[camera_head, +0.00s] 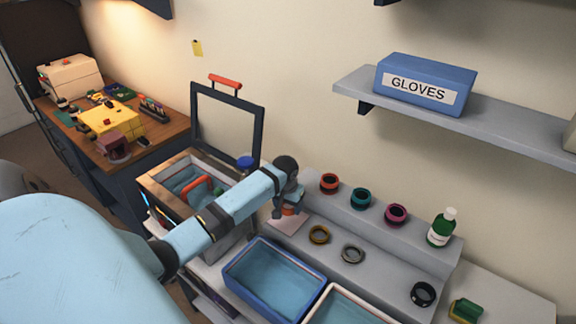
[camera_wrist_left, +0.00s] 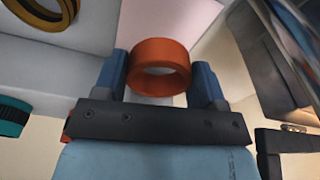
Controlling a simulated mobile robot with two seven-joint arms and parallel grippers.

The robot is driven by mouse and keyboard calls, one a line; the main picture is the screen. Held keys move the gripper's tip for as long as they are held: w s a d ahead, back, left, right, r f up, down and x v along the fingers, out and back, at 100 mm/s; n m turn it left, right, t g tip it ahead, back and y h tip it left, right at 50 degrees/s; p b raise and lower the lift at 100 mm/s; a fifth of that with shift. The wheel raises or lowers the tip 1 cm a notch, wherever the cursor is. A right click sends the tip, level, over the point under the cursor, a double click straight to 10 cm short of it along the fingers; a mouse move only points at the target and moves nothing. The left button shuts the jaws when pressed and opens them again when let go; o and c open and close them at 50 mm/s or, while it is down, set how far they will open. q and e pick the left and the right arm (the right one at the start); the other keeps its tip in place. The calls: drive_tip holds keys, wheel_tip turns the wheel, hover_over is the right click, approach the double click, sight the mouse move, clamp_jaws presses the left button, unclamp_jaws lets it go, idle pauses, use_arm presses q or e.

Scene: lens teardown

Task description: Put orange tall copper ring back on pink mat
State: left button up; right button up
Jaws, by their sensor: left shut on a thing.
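The orange tall copper ring (camera_wrist_left: 160,67) is between the two blue fingers of my left gripper (camera_wrist_left: 163,75) in the left wrist view, and the gripper is shut on it. In the head view the left gripper (camera_head: 289,207) reaches over the pink mat (camera_head: 285,224), and a bit of the orange ring shows under it. The pink mat also shows in the left wrist view (camera_wrist_left: 185,22), beyond the ring. I cannot tell whether the ring touches the mat. My right gripper is not in view.
Near the mat are a gold ring (camera_head: 319,235) and a grey ring (camera_head: 352,254). A red ring (camera_head: 329,183), a teal ring (camera_head: 361,198), a pink ring (camera_head: 396,214) and a green bottle (camera_head: 441,228) stand on the higher step. A blue tray (camera_head: 272,278) lies in front.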

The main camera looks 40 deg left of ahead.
sight(288, 219)
use_arm(q)
drive_tip(key=shift+f, duration=0.55)
wheel_tip(288, 219, down, 3)
drive_tip(key=shift+f, duration=0.1)
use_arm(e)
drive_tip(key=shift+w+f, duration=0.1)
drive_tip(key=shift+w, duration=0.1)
use_arm(q)
drive_tip(key=shift+f, duration=0.15)
drive_tip(key=o, duration=1)
drive_tip(key=shift+f, duration=0.1)
drive_tip(key=shift+c, duration=0.2)
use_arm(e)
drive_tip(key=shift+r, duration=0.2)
